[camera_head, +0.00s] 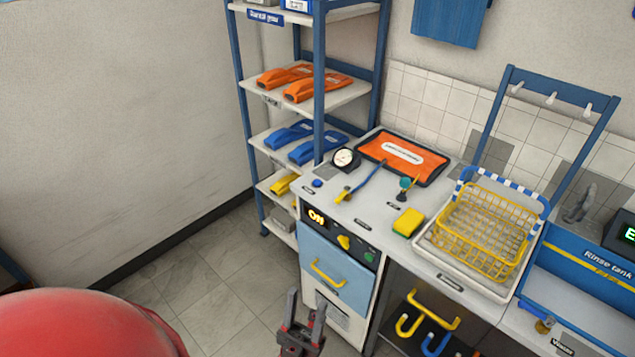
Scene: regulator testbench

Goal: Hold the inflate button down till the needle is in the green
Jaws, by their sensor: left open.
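A round gauge (345,158) with a white face stands at the back left of the bench top; its needle and any green zone are too small to read. A small blue button (317,183) sits on the bench top in front of the gauge, near the left edge. I cannot read its label. My left gripper (306,301) is open and empty, pointing up in front of the bench cabinet, below and well apart from the button. My right gripper is not in view.
An orange tray (402,156), a blue hose with a yellow end (345,194), a yellow sponge (408,222) and a yellow wire basket (486,225) are on the bench. A blue shelf rack (319,80) stands behind left. The cabinet drawer (335,272) has a yellow handle.

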